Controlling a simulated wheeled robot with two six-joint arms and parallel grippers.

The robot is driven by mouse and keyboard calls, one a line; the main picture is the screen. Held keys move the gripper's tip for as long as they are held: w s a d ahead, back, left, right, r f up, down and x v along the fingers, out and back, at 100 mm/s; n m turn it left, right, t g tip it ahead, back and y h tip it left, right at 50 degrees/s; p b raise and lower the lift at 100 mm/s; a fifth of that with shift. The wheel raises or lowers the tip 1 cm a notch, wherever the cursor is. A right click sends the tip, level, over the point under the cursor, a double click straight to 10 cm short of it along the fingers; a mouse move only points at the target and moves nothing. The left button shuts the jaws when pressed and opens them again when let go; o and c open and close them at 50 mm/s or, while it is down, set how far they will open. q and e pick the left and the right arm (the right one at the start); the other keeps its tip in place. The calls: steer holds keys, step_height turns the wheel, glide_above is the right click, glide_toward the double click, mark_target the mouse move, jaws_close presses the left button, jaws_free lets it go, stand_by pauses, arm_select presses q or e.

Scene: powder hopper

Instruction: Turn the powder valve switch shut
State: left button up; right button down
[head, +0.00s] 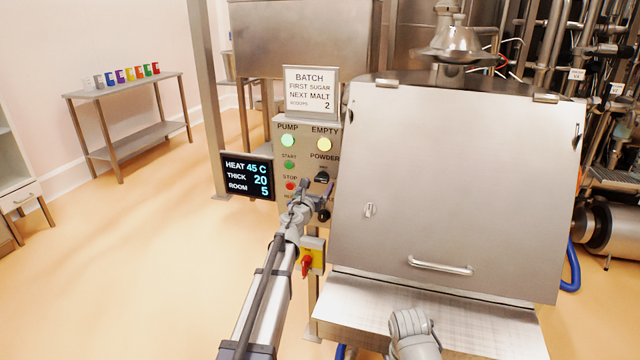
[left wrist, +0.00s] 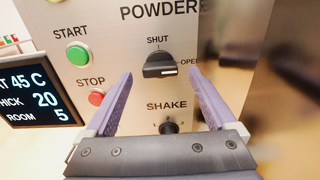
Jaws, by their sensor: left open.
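The powder valve switch (head: 322,177) is a black rotary knob on the steel control panel. In the left wrist view the knob (left wrist: 159,66) lies nearly level, with its pale mark at the right end, towards OPEN. SHUT is printed above it. My left gripper (head: 324,201) is in front of the panel, just below the knob in the head view. In the left wrist view its purple fingers (left wrist: 160,77) are spread wide, one on each side of the knob, with nothing between them held. Contact with the panel cannot be told. My right gripper is not in view.
The SHAKE knob (left wrist: 168,127) is just below, partly hidden by my gripper. The green START (left wrist: 78,55) and red STOP (left wrist: 96,98) buttons are left. A display (head: 247,176) sticks out left of the panel. The closed hopper lid (head: 450,190) stands close on the right.

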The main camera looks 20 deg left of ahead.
mark_target(322, 179)
arm_select(q)
steer(key=w, duration=0.2)
steer(key=shift+w, duration=0.35)
steer(key=c, duration=1.4)
